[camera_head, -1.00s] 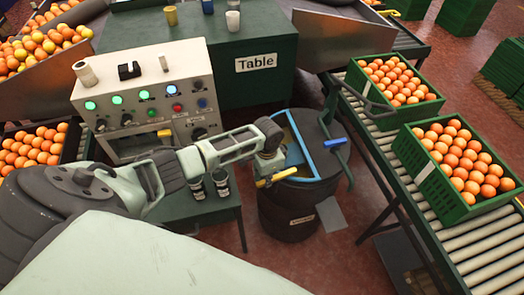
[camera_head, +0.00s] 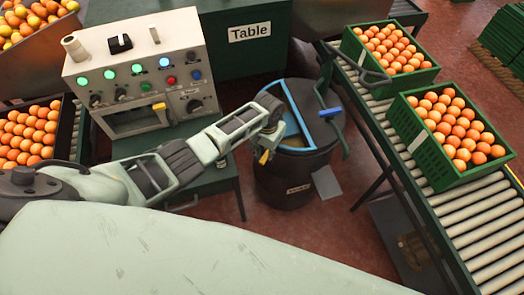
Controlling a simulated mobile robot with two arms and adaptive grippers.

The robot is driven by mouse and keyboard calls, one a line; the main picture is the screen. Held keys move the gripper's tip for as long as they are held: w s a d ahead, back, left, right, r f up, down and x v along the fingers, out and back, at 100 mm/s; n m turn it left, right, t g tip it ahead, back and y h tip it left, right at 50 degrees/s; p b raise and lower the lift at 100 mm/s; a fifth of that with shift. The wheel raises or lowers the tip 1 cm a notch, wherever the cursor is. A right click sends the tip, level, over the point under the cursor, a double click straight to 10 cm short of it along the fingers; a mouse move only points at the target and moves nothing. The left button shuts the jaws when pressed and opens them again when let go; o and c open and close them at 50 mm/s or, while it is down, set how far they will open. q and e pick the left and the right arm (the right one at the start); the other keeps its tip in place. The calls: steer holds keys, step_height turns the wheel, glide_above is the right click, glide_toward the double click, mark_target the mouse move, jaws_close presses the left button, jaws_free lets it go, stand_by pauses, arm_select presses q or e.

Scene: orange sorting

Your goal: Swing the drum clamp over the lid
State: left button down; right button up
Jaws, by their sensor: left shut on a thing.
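The black drum (camera_head: 292,180) stands on the floor between the table and the conveyor. Its top has a dark lid section (camera_head: 306,98) and a blue-edged opening. A blue handle (camera_head: 331,112) sits on the bar at the right of the rim. The drum clamp's yellow handle (camera_head: 264,157) shows at the near left of the rim. My left gripper (camera_head: 268,146) reaches in from the left and is shut on the clamp by this handle. The fingers hide most of the grip. My right gripper is out of view.
The control panel (camera_head: 178,62) with lit buttons stands left of the drum, and the green table (camera_head: 235,60) is behind. The roller conveyor (camera_head: 462,205) on the right carries two green crates of oranges (camera_head: 418,165) (camera_head: 349,45). Oranges (camera_head: 28,135) lie at the left.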

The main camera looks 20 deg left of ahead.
arm_select(q)
steer(key=shift+w+r, duration=0.1)
steer(key=c, duration=1.7)
jaws_free()
step_height(320, 180, up, 12)
